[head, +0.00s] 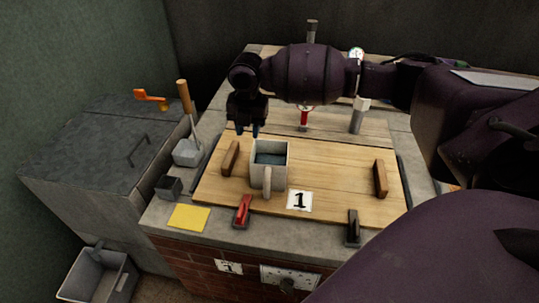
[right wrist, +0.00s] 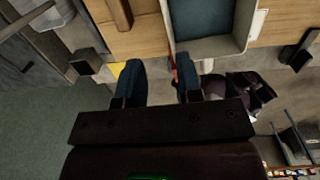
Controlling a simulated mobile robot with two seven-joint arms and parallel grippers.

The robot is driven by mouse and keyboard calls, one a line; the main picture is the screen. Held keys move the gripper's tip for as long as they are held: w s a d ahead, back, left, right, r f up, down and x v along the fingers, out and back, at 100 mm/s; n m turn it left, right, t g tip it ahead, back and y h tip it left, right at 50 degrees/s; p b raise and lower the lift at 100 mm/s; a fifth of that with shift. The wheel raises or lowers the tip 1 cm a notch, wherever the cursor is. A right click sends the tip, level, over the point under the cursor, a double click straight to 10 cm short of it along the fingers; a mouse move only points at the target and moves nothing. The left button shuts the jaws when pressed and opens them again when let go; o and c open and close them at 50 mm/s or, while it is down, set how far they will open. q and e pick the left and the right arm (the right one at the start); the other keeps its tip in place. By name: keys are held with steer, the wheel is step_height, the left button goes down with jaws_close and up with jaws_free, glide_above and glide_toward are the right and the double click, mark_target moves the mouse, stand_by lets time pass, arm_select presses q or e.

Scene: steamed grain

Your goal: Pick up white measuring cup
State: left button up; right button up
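The white measuring cup (head: 284,174) is a square, greyish-white vessel with a dark blue-grey inside. It stands upright on the wooden board (head: 335,160), its handle towards the front. In the right wrist view the cup (right wrist: 243,22) shows from above at the top, beyond the fingers. My right gripper (head: 248,131) points down, behind and slightly left of the cup in the head view. Its two blue-tipped fingers (right wrist: 160,82) are apart with nothing between them, and no contact with the cup shows. My left gripper is not visible in the head view.
Wooden blocks stand left (head: 231,158) and right (head: 380,179) of the cup. A red-handled clamp (head: 243,211) and a black one (head: 353,228) sit at the front edge. A wood-handled scoop (head: 187,153) and a yellow square (head: 189,217) lie left. The board right of the cup is clear.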

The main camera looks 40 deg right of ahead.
steer(key=b, duration=0.1)
glide_above(253, 159)
step_height(253, 159, down, 6)
steer(key=shift+f+n+g, duration=0.2)
steer(key=shift+n+g, duration=0.1)
steer(key=shift+n, duration=0.1)
steer(key=shift+f+b, duration=0.3)
steer(key=shift+f, duration=0.05)
step_height(253, 159, down, 4)
steer(key=shift+a+f+b, duration=0.1)
steer(key=shift+b, duration=0.45)
steer(key=shift+r, duration=0.2)
steer(key=shift+c, duration=0.3)
steer(key=shift+w, duration=0.1)
jaws_close()
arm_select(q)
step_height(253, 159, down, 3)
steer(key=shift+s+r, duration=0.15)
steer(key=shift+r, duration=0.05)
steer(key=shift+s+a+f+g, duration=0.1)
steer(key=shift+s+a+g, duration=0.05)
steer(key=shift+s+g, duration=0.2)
